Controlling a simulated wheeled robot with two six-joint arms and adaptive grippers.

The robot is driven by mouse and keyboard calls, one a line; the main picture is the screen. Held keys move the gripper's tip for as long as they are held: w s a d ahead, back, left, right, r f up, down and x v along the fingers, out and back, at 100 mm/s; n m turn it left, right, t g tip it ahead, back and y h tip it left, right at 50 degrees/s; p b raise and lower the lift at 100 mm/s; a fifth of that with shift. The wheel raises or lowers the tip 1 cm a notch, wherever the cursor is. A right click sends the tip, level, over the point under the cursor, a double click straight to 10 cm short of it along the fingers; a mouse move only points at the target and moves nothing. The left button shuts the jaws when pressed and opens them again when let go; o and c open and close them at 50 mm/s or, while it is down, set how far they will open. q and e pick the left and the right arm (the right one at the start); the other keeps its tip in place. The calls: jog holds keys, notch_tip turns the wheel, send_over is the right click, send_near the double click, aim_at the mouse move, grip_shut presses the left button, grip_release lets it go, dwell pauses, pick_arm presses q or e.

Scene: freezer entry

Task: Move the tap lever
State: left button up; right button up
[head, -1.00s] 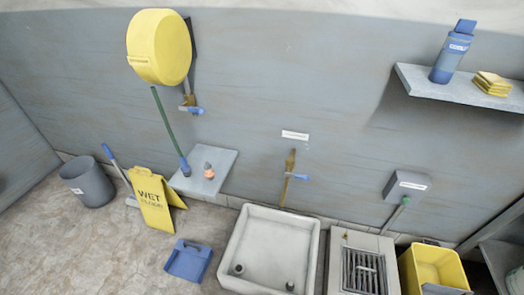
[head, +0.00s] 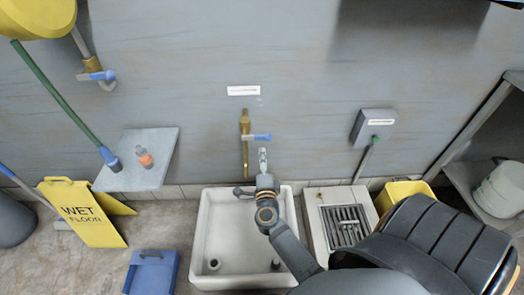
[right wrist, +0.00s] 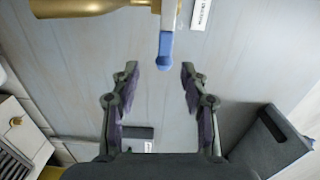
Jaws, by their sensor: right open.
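A brass tap (head: 245,150) stands on the wall above the white sink. Its lever has a blue end (head: 262,137) and points to the right in the head view. In the right wrist view the blue lever end (right wrist: 165,52) sits just beyond the gap between the fingers, with brass pipe (right wrist: 80,7) at the top left. My right gripper (right wrist: 157,80) is open and empty, its fingers on either side of the lever's line. In the head view the right gripper (head: 263,160) is just below the lever. My left gripper is not in view.
A white sink (head: 207,240) lies below the tap. A grey wall box (head: 374,124) and a drain grate (head: 345,222) are to the right.

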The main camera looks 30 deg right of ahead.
aim_at(262, 139)
jog(key=shift+m+h, duration=0.3)
jog(key=shift+m, duration=0.1)
jog(key=x, duration=1)
jog(key=shift+w+d+r, duration=0.25)
jog(key=shift+d, duration=0.1)
grip_shut()
